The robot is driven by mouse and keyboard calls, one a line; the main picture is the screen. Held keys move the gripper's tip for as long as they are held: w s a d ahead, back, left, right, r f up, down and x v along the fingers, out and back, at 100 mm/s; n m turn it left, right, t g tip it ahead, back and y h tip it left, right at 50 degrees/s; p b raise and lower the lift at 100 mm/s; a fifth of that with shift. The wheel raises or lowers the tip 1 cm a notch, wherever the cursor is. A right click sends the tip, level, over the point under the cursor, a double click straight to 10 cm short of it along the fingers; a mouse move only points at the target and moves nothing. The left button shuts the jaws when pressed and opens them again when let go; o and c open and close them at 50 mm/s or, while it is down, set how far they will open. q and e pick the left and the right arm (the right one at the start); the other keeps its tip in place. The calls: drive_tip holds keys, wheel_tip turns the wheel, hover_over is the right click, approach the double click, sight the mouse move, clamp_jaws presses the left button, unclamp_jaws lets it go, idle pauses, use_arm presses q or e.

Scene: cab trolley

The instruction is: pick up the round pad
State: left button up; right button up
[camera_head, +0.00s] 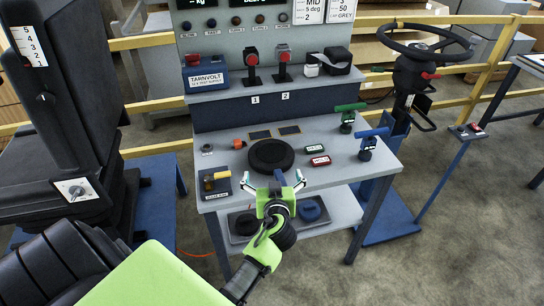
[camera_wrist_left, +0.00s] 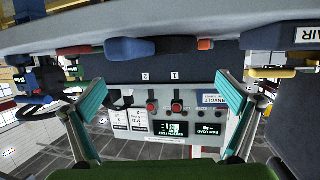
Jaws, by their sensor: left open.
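A black round pad (camera_head: 271,155) lies flat on the grey top of the trolley (camera_head: 225,135), near its middle. My left gripper (camera_head: 274,179) is at the trolley's front edge, just in front of the pad and apart from it. Its fingers are spread wide with nothing held. A small blue part (camera_head: 280,176) shows between the fingertips in the head view. In the left wrist view, upside down, the open fingers (camera_wrist_left: 160,95) frame the trolley's back panel. A dark low shape there may be the pad, but I cannot tell. My right gripper is not in view.
Green (camera_head: 348,117) and blue (camera_head: 369,142) levers stand further right. A lower shelf (camera_head: 345,207) holds round items.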

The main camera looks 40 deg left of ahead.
sight(271, 163)
use_arm(q)
drive_tip(key=shift+x, duration=1.05)
drive_tip(key=p+x, duration=0.1)
drive_tip(key=x, duration=0.3)
drive_tip(key=shift+w+f, duration=0.15)
drive_tip(key=shift+f, duration=0.1)
drive_tip(key=shift+w+a+f, duration=0.2)
drive_tip(key=shift+w, duration=0.1)
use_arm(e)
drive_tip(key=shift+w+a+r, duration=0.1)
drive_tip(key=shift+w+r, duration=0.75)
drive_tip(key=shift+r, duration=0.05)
use_arm(q)
drive_tip(key=c, duration=1.5)
drive_tip(key=shift+s, duration=0.2)
clamp_jaws()
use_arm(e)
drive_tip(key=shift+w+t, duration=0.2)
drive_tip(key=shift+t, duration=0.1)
